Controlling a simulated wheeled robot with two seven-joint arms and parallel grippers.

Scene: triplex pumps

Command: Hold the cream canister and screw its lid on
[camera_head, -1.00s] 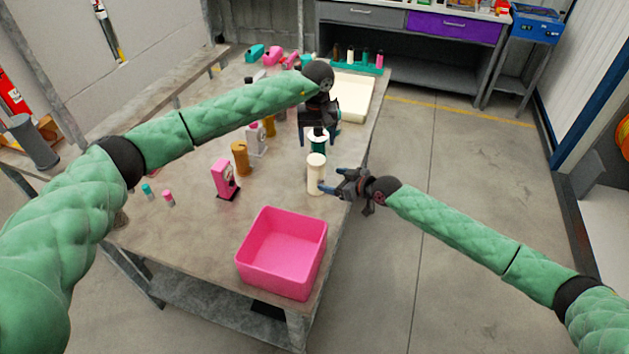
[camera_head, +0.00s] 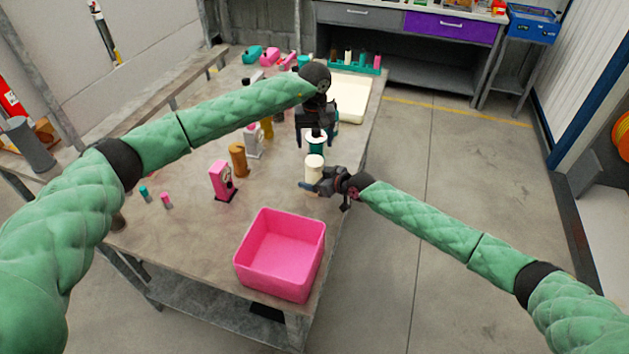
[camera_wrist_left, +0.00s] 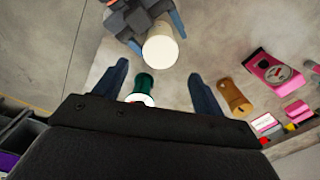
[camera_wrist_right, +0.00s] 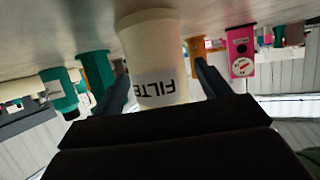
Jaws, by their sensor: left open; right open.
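The cream canister (camera_head: 314,165) stands upright near the table's right edge, with "FILTE" readable on it in the right wrist view (camera_wrist_right: 160,75). My right gripper (camera_head: 314,182) is open, its fingers on either side of the canister's body. Whether they touch it I cannot tell. My left gripper (camera_head: 316,139) is open and empty, pointing down just behind the cream canister. Below its fingers is a green canister with a white top (camera_wrist_left: 141,90). I cannot pick out the cream canister's lid as a separate piece.
A pink bin (camera_head: 280,255) sits at the table's front. A pink pump-like box (camera_head: 221,180) and a brown piece (camera_head: 238,159) stand to the left. A cream tray (camera_head: 352,95) and a green rack (camera_head: 355,68) lie behind. Bare tabletop lies between the pink box and the canister.

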